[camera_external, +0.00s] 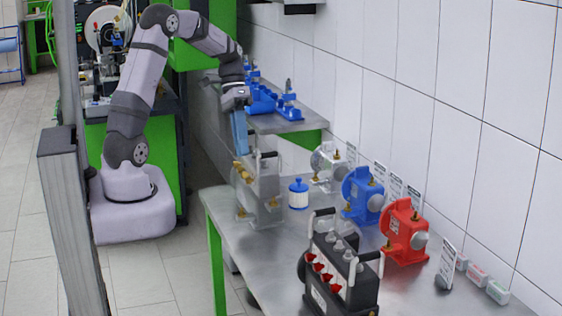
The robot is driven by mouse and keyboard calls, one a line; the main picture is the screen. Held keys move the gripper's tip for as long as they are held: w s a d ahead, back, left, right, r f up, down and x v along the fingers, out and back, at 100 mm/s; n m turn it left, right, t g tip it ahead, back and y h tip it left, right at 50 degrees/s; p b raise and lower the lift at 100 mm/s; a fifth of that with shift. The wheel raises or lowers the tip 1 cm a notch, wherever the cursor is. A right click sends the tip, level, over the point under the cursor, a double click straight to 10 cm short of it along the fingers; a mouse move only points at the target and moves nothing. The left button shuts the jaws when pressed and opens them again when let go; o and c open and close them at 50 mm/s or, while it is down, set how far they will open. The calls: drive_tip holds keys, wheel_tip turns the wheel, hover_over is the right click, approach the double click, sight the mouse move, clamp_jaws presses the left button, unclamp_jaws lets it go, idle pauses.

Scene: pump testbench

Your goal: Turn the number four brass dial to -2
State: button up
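A grey metal pump unit (266,186) with a black top handle stands at the left end of the steel bench. Small brass dials (241,170) show on its left side, bunched together. Their numbers and settings are too small to read, so I cannot tell which is number four. My gripper (240,152) points down from the wrist, with its light blue fingers just above the brass dials. I cannot tell whether the fingers touch a dial or how far apart they are.
The steel bench (221,208) also holds a blue-and-white bottle (298,194), a silver pump (326,165), a blue pump (362,196), a red pump (404,232) and a black unit with red knobs (340,272). A tiled wall (400,100) runs behind. Blue fixtures (262,102) stand on a rear bench.

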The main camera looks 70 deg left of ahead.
sight(247, 179)
drive_tip(key=d+y, duration=0.6)
drive_tip(key=y, duration=0.1)
drive_tip(key=shift+r+b, duration=0.4)
drive_tip(key=shift+r, duration=0.05)
drive_tip(key=shift+d, duration=0.1)
drive_tip(key=shift+a+f+p, duration=0.25)
drive_tip(key=shift+f, duration=0.95)
drive_tip(key=shift+a+f+p, duration=0.2)
drive_tip(key=shift+f+p, duration=0.05)
drive_tip(key=shift+f, duration=1)
drive_tip(key=shift+a+f+p, duration=0.25)
drive_tip(key=shift+f, duration=0.95)
clamp_jaws()
